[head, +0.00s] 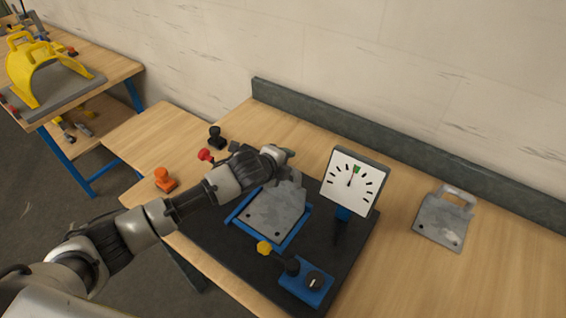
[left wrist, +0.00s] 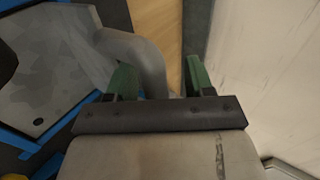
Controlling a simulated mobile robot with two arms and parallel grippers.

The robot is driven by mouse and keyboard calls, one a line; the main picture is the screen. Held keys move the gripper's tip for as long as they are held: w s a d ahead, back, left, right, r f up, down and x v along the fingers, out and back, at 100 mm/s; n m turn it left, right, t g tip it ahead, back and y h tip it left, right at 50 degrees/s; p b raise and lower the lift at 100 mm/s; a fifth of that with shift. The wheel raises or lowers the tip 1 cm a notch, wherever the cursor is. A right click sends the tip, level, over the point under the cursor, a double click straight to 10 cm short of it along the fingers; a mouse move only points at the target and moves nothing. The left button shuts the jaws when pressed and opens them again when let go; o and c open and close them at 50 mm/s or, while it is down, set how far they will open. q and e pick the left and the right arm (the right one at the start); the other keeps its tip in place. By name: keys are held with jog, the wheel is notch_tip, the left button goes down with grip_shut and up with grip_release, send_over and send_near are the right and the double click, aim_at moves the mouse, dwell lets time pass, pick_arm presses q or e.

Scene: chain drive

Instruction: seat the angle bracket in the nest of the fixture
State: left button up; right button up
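A grey metal angle bracket (head: 275,210) lies over the blue-edged nest (head: 239,229) of the fixture, which stands on a black base plate (head: 350,250). I cannot tell whether it sits fully down. Its plate also shows in the left wrist view (left wrist: 60,65), with a dark hole near one corner. My left gripper (head: 285,158) is at the bracket's far end. In the left wrist view its green fingers (left wrist: 160,80) stand apart on either side of the bracket's curved grey handle (left wrist: 147,60), with a gap beside the right finger. My right gripper is out of view.
A dial gauge (head: 353,182) stands right of the nest. A blue block with a black knob (head: 307,284) and a yellow knob (head: 264,248) are in front. A second grey bracket (head: 444,219) lies at right. Orange (head: 165,180) and black (head: 216,138) pieces stand at left.

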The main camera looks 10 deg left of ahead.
pick_arm(q)
jog(key=shift+s+f, duration=0.1)
jog(key=shift+f, duration=0.25)
jog(key=b+v, duration=0.2)
jog(key=v, duration=0.9)
jog(key=shift+r, duration=0.25)
jog(key=shift+f, duration=0.1)
